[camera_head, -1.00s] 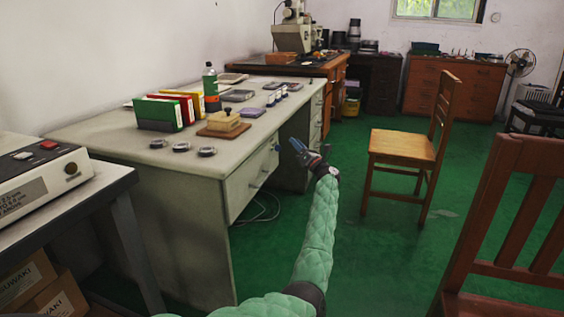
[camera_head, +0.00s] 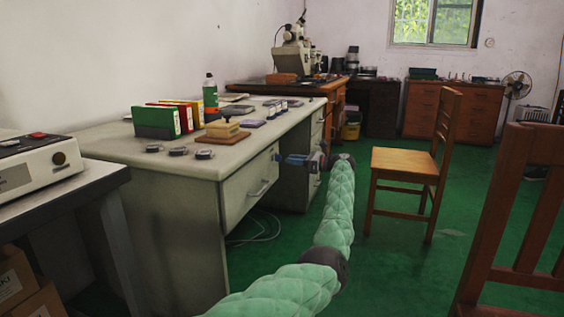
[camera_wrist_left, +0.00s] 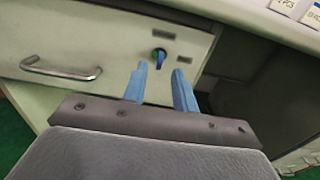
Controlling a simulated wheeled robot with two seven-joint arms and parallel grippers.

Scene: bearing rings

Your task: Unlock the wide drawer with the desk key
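The wide drawer (camera_head: 247,188) is closed in the front of the grey desk, with a metal handle. In the left wrist view its front (camera_wrist_left: 100,40) fills the upper left, with the handle (camera_wrist_left: 60,72) at left. A small blue-green key (camera_wrist_left: 159,57) sits at the dark round lock, right of the handle. I cannot tell how deep it is. My left gripper (camera_head: 279,158) is at the drawer's upper right. In the wrist view its two blue fingers (camera_wrist_left: 160,71) are apart and empty, below the key and not visibly touching it. My right gripper is not in view.
The desk top (camera_head: 105,146) holds colored binders (camera_head: 157,121), a green bottle (camera_head: 210,97), a wooden block (camera_head: 222,129) and several small round items. A wooden chair (camera_head: 405,161) stands right of my arm; another chair (camera_head: 500,220) is closer. Green floor lies between.

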